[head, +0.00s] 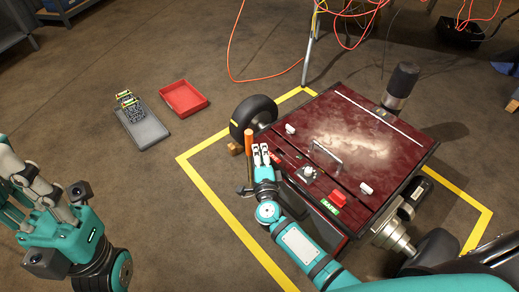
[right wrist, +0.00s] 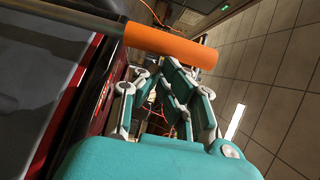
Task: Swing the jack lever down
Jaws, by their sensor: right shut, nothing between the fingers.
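The jack lever shows as an upright bar with an orange grip (head: 248,144) at the left edge of the dark red machine (head: 335,140). My right gripper (head: 264,152) is shut and empty, just right of the grip in the head view. In the right wrist view the orange grip (right wrist: 170,45) lies across the top, beyond the shut fingers (right wrist: 168,88); I cannot tell whether they touch. The lever's lower end is partly hidden near my arm. My left gripper (head: 18,178) is at the left edge, partly cut off, far from the lever.
Yellow tape (head: 222,218) marks the floor around the machine. A red tray (head: 184,97) and a grey case (head: 143,124) lie on open floor. Orange cables hang behind.

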